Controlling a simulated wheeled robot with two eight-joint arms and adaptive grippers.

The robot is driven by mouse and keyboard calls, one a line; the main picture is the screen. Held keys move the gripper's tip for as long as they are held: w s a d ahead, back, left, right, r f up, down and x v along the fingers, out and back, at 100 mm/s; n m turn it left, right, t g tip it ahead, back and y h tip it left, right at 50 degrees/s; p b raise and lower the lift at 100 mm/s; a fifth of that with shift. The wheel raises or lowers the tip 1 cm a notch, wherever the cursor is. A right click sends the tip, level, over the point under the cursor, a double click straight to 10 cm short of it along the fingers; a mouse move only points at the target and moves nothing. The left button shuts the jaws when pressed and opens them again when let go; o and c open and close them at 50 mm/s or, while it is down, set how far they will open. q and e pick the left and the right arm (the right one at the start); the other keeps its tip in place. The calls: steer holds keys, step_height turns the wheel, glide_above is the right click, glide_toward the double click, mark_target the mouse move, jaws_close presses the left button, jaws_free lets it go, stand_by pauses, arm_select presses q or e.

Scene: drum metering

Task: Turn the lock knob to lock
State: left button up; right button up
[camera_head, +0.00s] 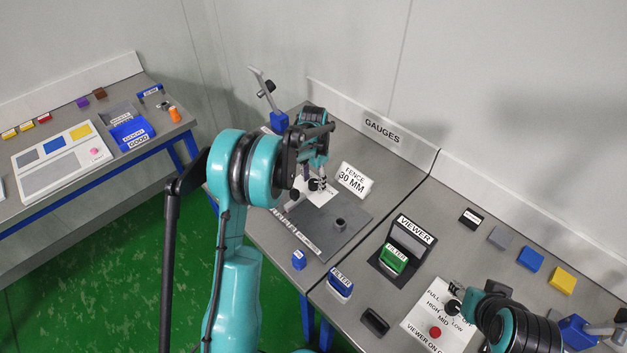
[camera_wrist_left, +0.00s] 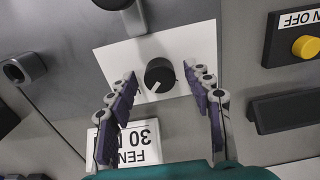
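The lock knob (camera_wrist_left: 160,75) is a round black knob with a white pointer mark, on a white plate (camera_wrist_left: 112,62) in the left wrist view. The pointer slants toward the lower left in that view. My left gripper (camera_wrist_left: 161,88) is open, with one finger on each side of the knob and visible gaps between. In the head view my left gripper (camera_head: 316,186) points down over the white plate by the fence sign and mostly hides the knob. My right gripper (camera_head: 462,303) is by the FULL/HIGH/MID/LOW panel at the lower right; its fingers are too unclear to read.
The FENCE 30 MM sign (camera_head: 354,180) stands close beside the left gripper. A grey plate with a short dark cylinder (camera_head: 340,223) lies in front. The viewer (camera_head: 411,237), green filter (camera_head: 393,258) and blue filter (camera_head: 340,284) are to the right.

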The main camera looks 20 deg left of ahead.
mark_target(314, 182)
arm_select(q)
step_height(314, 182, up, 12)
stand_by(0.5)
stand_by(0.4)
steer(key=s+d+r+n+t, duration=0.1)
steer(key=s+d+r+t, duration=0.15)
steer(key=s, duration=0.45)
steer(key=s+d+r+n+t, duration=0.1)
steer(key=s+d+r, duration=0.3)
steer(key=s, duration=0.3)
steer(key=s+d+f+n+t, duration=0.1)
steer(key=s+d+f+t, duration=0.1)
steer(key=s, duration=0.4)
steer(key=s+d+f+n+t+b, duration=0.1)
steer(key=s+d+f, duration=0.1)
steer(key=s, duration=0.5)
steer(key=shift+f+n+t, duration=0.3)
steer(key=shift+f+t, duration=0.05)
steer(key=shift+f, duration=0.2)
